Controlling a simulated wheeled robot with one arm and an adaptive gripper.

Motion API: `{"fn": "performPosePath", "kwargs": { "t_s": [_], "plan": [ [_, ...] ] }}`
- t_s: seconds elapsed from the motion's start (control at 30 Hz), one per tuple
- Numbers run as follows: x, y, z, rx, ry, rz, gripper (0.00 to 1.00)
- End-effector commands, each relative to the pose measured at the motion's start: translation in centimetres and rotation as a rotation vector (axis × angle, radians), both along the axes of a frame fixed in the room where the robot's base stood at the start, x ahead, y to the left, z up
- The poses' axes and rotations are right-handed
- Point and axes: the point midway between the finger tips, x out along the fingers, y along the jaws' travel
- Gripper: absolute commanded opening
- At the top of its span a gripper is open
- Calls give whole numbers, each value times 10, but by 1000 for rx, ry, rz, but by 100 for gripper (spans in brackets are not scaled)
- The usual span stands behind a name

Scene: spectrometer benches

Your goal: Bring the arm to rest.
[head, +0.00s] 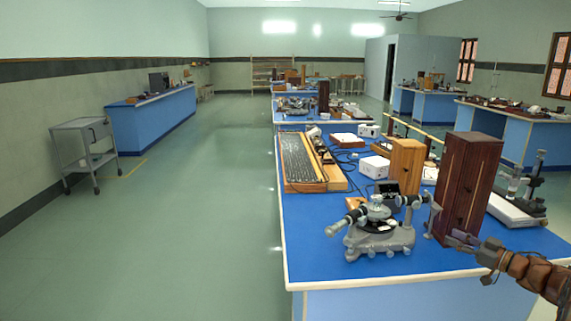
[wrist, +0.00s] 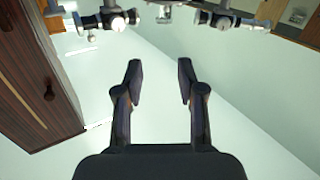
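My gripper (head: 462,240) is at the lower right of the head view, near the front edge of the blue-topped bench (head: 330,262) and just in front of the tall dark wooden cabinet (head: 466,180). In the wrist view my gripper (wrist: 160,82) has its two fingers apart, with nothing between them but a pale surface behind. My arm reaches in from the right edge of the head view. The wrist view also shows a dark striped wooden box (wrist: 40,85) at the left, apart from the fingers.
A grey spectrometer (head: 378,232) stands on the bench left of my gripper. Other bench items include a lighter wooden box (head: 406,165) and a white box (head: 374,167). A grey trolley (head: 84,150) stands by the left wall. The green floor (head: 190,230) left of the bench is clear.

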Motion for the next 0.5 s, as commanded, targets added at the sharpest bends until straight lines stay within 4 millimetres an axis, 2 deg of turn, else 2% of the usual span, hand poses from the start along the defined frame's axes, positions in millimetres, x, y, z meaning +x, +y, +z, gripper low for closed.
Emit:
{"fn": "performPosePath", "kwargs": {
  "t_s": [0.3,0.5],
  "plan": [
    [50,1,71,-90,-29,-253,39],
    [67,2,113,-141,-7,-452,39]
  ]
}}
